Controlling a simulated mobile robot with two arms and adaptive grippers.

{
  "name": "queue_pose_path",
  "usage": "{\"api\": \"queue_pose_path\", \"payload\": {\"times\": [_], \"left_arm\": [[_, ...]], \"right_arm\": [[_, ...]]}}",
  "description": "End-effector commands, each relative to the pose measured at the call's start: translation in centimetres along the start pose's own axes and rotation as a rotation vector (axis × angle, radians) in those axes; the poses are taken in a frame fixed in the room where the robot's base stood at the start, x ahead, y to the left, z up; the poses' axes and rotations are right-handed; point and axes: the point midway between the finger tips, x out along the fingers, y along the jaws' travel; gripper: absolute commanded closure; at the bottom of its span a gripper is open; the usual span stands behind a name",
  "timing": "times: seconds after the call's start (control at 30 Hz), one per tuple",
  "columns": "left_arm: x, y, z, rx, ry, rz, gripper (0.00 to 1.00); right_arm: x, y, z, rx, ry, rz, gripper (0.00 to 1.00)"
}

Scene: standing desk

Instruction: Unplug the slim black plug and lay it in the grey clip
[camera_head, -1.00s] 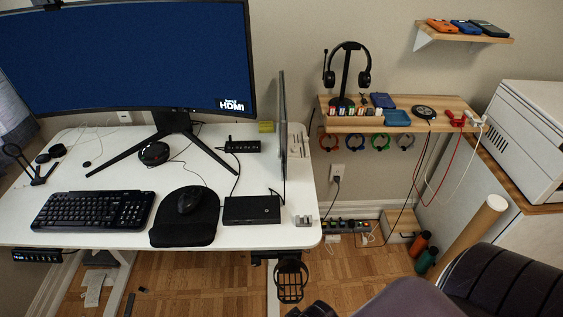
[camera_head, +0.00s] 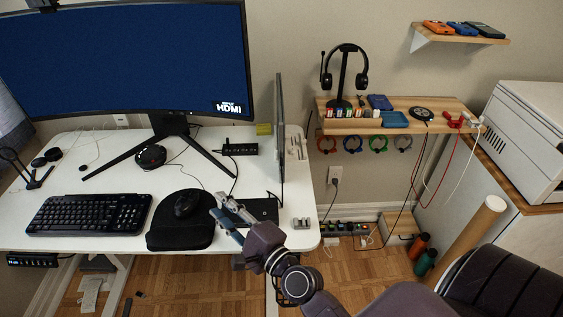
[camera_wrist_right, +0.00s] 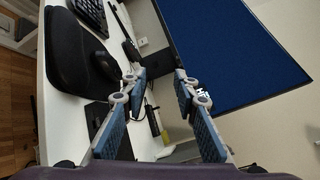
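A small grey notched block (camera_head: 302,223), which looks like the grey clip, sits empty on the desk's front right corner. A flat black box (camera_head: 266,211) lies to its left, partly behind my right gripper. Thin black cable shows near the box, but I cannot make out the slim black plug for certain. My right gripper (camera_head: 222,206) is over the desk between the mouse pad and the box. In the right wrist view its fingers (camera_wrist_right: 160,78) are apart with nothing between them. My left gripper is not in view.
A mouse (camera_head: 187,203) on its pad and a keyboard (camera_head: 88,214) lie to the left. A black hub (camera_head: 240,149) is farther back, near the monitor stand. A thin upright panel (camera_head: 281,130) stands along the right side. A shelf (camera_head: 440,122) holds a headset stand.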

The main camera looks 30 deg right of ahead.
Motion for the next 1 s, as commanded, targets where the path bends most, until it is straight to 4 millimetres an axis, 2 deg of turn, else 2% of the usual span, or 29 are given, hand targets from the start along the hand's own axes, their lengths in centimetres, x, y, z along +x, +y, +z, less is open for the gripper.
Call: {"api": "queue_pose_path", "payload": {"times": [0.1,0.2,0.4,0.5,0.7,1.0], "left_arm": [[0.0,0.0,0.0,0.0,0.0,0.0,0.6],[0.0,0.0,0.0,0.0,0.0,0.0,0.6],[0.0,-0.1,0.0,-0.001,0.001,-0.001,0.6],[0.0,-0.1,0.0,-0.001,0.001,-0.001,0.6],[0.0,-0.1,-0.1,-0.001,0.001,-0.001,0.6],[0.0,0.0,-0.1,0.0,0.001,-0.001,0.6]], "right_arm": [[0.7,-2.7,-3.7,0.283,0.101,-0.159,0.72],[0.6,-4.2,-7.4,0.513,0.184,-0.292,0.72],[-1.0,-4.6,-13.9,0.866,0.331,-0.519,0.72],[-1.8,-4.3,-16.0,0.971,0.379,-0.595,0.72],[-2.7,-3.9,-17.8,1.055,0.42,-0.661,0.72],[-2.7,-3.9,-17.8,1.056,0.42,-0.662,0.72]]}}
